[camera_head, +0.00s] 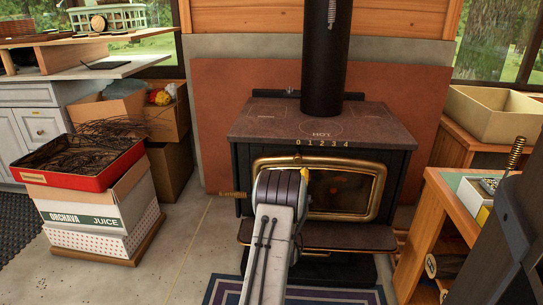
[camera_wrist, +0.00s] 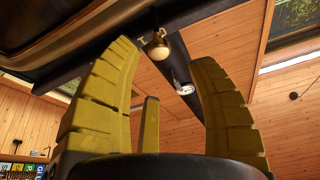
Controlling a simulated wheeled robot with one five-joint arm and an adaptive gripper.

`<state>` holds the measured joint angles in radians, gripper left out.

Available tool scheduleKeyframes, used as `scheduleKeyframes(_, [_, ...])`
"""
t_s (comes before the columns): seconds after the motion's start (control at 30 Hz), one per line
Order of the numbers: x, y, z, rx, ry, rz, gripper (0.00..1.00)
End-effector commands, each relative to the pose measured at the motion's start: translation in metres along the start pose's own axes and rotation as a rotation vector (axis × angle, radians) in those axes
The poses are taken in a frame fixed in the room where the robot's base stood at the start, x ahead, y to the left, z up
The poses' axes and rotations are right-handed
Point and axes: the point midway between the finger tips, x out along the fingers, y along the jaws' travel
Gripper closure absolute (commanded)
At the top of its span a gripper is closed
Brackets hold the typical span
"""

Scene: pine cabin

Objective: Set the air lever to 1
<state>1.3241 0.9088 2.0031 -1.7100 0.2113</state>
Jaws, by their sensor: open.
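The black wood stove (camera_head: 385,142) stands ahead, with a scale (camera_head: 322,143) marked 0 to 4 along the front edge of its top. The air lever cannot be clearly picked out in the head view, where my arm covers part of the stove front. In the wrist view a small rounded brass-coloured knob (camera_wrist: 158,48) shows by a dark edge, between and beyond my fingertips; it may be the lever's end. My gripper (camera_wrist: 168,62) is open with nothing between its yellow fingers.
A coiled handle (camera_head: 232,194) sticks out at the stove's left. The black flue pipe (camera_head: 322,60) rises from its top. A red tray (camera_head: 80,165) on boxes stands left, and a wooden bench (camera_head: 440,205) stands close at right. A striped rug (camera_head: 225,290) lies in front.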

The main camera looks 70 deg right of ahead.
Motion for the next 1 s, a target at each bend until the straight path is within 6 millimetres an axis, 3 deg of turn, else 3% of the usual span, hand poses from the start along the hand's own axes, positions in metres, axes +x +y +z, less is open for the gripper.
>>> scheduleKeyframes(0.27, [0.012, 0.008, 0.002, -0.002, 0.025, 0.006, 0.47])
scheduleKeyframes(0.7, [0.059, 0.007, -0.001, -0.002, 0.020, 0.005, 0.47])
scheduleKeyframes(1.0, [0.071, 0.007, -0.001, -0.002, 0.018, 0.006, 0.47])
